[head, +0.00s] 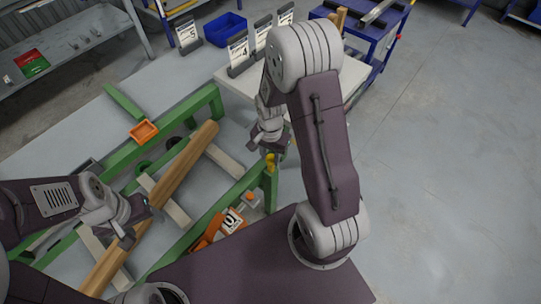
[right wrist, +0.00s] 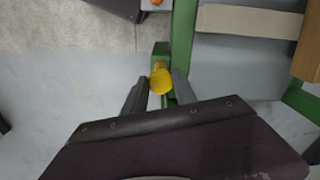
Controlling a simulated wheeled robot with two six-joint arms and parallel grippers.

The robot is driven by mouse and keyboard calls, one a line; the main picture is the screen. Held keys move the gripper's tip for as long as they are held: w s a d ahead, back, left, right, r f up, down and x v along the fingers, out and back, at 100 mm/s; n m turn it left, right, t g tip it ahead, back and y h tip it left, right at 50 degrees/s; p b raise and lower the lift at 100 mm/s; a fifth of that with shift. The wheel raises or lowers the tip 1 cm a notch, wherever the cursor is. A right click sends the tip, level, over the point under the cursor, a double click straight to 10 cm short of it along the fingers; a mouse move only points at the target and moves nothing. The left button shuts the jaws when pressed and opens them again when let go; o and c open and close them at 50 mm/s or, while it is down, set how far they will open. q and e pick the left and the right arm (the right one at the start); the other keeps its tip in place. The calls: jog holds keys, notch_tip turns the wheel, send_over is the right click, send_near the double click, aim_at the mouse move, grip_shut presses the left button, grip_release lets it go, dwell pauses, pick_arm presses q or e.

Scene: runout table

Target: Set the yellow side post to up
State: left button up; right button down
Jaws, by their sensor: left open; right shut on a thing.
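The yellow side post (head: 270,161) is at the end of the green frame's near rail, just below my right gripper (head: 273,149). In the right wrist view the yellow side post (right wrist: 161,78) shows its round end between the two dark fingers of my right gripper (right wrist: 160,92), which is shut on it. I cannot tell from these views how far up the post stands. My left gripper (head: 143,221) is open and empty, above the wooden beam at the left.
The green runout frame (head: 205,96) carries a long wooden beam (head: 170,180) across pale crossbars. An orange tray (head: 144,131) sits on the frame. Orange parts (head: 207,232) lie by the near rail. A white table with number cards (head: 238,54) stands behind. Floor at right is clear.

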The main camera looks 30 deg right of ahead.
jog(key=shift+r, duration=0.1)
dwell(0.5)
notch_tip(320, 180, up, 20)
jog(key=p, duration=1.8)
jog(key=shift+w+p, duration=0.2)
jog(key=shift+p, duration=0.15)
jog(key=shift+r, duration=0.15)
jog(key=c, duration=1)
grip_release()
jog(key=shift+c, duration=0.2)
jog(key=shift+o, duration=0.2)
jog(key=shift+s, duration=0.2)
